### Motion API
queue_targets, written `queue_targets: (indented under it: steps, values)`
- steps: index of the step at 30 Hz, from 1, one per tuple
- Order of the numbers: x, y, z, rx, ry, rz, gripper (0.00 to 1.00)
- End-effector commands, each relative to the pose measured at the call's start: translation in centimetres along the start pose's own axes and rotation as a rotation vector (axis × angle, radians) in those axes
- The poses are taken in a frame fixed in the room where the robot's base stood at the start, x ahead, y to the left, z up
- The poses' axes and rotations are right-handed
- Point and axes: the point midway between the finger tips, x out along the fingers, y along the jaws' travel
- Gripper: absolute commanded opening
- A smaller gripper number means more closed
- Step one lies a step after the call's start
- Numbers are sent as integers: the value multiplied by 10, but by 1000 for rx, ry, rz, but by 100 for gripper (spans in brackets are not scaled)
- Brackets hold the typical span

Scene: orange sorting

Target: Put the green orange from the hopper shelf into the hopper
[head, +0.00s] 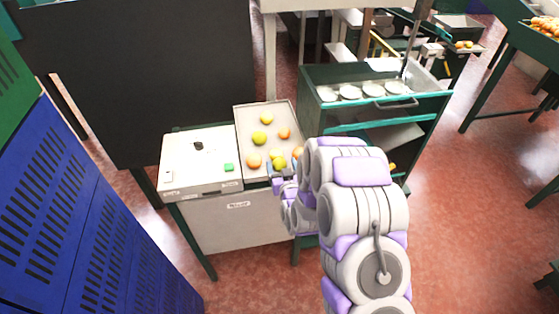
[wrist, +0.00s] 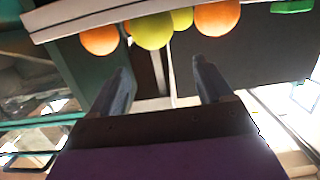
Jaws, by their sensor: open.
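A light tray-like shelf (head: 243,121) holds several fruits. The nearest yellow-green orange (head: 279,165) lies at its front edge, beside my gripper (head: 282,177). Other yellow-green ones (head: 259,138) lie farther back among orange ones. In the wrist view, my gripper (wrist: 162,75) is open and empty, its fingers spread apart. A green orange (wrist: 151,31) shows beyond the fingertips, roughly in line with the gap, with a second green one (wrist: 182,18) partly behind it. The fingers look apart from the fruit. I cannot make out the hopper opening with certainty.
Orange fruits (wrist: 217,17) flank the green ones closely. A white panel (head: 205,155) with a green button (head: 229,167) stands left of the tray. A teal cart (head: 330,115) with white dishes stands right. Blue lockers (head: 75,205) are at left; open red floor lies at right.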

Motion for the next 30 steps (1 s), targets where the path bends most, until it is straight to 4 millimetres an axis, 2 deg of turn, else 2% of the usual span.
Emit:
queue_targets:
  steps: [3,13,30]
  values:
    - [-22,0,0,-1,-3,-1,79]
    - [-53,0,-5,-1,-4,0,79]
    - [-76,0,-3,-1,0,0,79]
